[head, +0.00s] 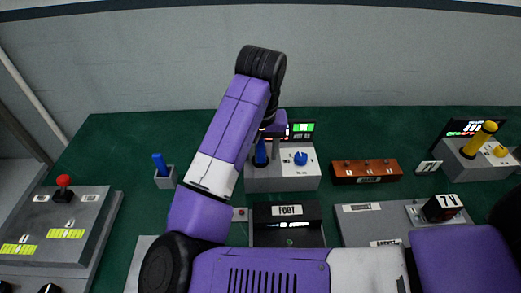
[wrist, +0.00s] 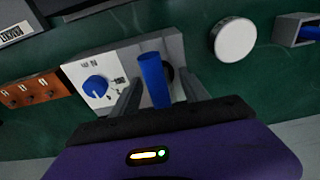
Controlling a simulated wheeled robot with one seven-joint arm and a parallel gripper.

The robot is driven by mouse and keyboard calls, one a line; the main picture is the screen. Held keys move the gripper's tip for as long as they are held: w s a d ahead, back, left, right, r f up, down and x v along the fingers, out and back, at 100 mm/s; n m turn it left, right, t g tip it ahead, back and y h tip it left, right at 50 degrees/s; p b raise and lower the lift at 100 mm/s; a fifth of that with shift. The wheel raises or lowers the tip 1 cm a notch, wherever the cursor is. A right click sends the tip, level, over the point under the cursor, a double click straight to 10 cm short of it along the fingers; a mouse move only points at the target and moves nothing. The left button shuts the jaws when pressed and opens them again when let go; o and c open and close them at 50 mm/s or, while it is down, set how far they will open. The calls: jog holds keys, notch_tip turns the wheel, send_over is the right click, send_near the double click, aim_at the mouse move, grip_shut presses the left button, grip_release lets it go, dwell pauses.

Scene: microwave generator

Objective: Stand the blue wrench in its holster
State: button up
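A blue stick, which looks like the blue wrench (head: 159,162), stands slightly tilted in a small grey open box, which looks like its holster (head: 164,181), left of my arm in the head view. The box (wrist: 290,30) also shows at the right edge of the wrist view, with blue inside. My gripper (wrist: 158,90) is over a grey box with a white top (wrist: 98,72). Its fingers are apart on either side of a blue upright cylinder (wrist: 152,78), with gaps visible. In the head view my arm hides most of my gripper.
A blue knob (head: 301,158) sits beside the blue cylinder on the same box. A white disc (wrist: 235,40) lies between that box and the holster. An orange-brown switch box (head: 366,170) stands to the right in the head view.

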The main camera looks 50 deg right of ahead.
jog(key=shift+s+a+r+p, duration=0.1)
jog(key=shift+r+p, duration=0.05)
jog(key=shift+r, duration=1.15)
jog(key=shift+s+a+r+p, duration=0.1)
jog(key=shift+a+r+p, duration=0.05)
jog(key=shift+r, duration=1.15)
jog(key=shift+s+a+r+p, duration=0.1)
jog(key=shift+r+p, duration=0.05)
jog(key=shift+r, duration=1.15)
